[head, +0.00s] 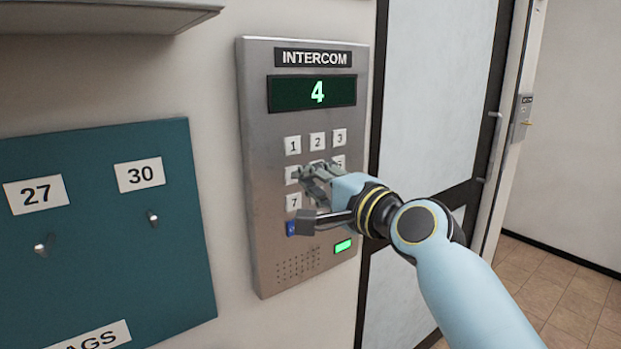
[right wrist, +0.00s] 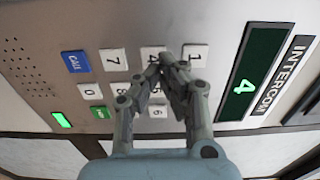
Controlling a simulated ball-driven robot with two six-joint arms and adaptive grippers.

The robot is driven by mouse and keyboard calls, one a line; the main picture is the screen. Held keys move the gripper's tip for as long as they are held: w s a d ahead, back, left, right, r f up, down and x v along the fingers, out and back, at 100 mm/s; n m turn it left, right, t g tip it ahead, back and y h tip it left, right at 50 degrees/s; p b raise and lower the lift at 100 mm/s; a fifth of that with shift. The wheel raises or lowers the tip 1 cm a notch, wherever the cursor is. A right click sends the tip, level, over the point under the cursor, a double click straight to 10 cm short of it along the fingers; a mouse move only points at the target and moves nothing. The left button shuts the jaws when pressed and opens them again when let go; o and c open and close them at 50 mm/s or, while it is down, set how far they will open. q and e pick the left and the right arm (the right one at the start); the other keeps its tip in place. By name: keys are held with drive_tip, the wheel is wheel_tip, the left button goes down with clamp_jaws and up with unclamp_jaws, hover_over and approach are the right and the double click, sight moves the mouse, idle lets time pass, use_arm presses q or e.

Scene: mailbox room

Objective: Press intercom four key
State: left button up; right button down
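The grey intercom panel (head: 258,215) is on the wall, and its green display (head: 315,93) reads 4. The white four key (head: 291,175) is in the left column below key 1, partly hidden by my fingers. In the right wrist view the four key (right wrist: 150,53) shows beside the fingertips. My right gripper (head: 304,172) is shut and empty, with its tips at the four key; it also shows in the right wrist view (right wrist: 164,60). I cannot tell whether the tips touch the key or whether it is pressed in. My left gripper is not in view.
A blue call key (right wrist: 75,62) and a lit green light (head: 343,246) are low on the panel. A teal board (head: 100,230) with hooks and number labels is at the left. A door (head: 435,80) is at the right. A grey ledge (head: 110,18) juts out at upper left.

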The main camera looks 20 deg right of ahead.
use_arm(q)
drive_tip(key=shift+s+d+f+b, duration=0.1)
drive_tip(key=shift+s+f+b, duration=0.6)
use_arm(e)
drive_tip(key=v, duration=1)
drive_tip(key=shift+s, duration=0.3)
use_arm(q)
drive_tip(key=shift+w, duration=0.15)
use_arm(e)
drive_tip(key=shift+d, duration=0.1)
